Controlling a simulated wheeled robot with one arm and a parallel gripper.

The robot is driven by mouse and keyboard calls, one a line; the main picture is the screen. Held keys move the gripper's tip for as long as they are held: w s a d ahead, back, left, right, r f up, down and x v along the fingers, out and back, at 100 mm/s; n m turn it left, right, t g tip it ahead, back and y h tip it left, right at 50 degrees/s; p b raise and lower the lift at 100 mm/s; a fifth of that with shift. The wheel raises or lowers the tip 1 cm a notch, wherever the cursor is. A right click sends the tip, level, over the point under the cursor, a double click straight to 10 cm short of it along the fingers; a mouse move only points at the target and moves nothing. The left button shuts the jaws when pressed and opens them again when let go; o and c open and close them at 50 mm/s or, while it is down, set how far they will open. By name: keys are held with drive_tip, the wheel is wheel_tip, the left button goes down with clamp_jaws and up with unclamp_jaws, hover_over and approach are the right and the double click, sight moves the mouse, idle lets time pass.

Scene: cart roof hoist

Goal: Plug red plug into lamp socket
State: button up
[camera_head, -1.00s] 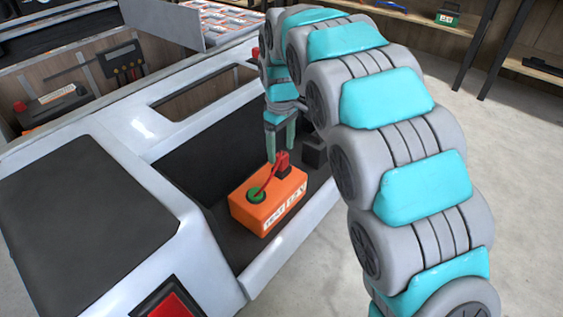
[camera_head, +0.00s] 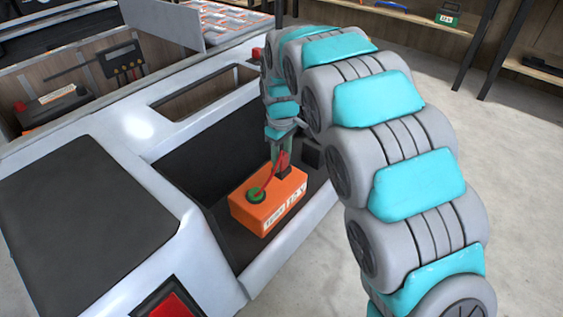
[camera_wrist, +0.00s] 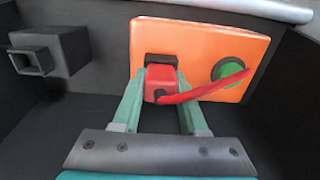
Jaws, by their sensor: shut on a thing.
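The red plug (camera_wrist: 160,84) sits at the black port on top of the orange battery box (camera_head: 262,212), its red cord running to a round green part (camera_wrist: 230,70). My gripper (camera_wrist: 160,90) is shut on the red plug, one green finger on each side of it. In the head view my gripper (camera_head: 282,160) points down at the battery box's far end and partly hides the plug. A dark box with a square opening (camera_wrist: 32,62), perhaps the lamp socket, stands beside the battery in the wrist view; it also shows behind my gripper in the head view (camera_head: 313,153).
The battery sits in a dark open bay with a pale cart rim (camera_head: 285,240) in front. Another dark battery (camera_head: 52,106) stands in a wooden compartment at left. Shelves (camera_head: 400,12) stand at the back. The floor at right is clear.

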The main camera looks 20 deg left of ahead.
clamp_jaws()
drive_tip(key=shift+r, duration=0.1)
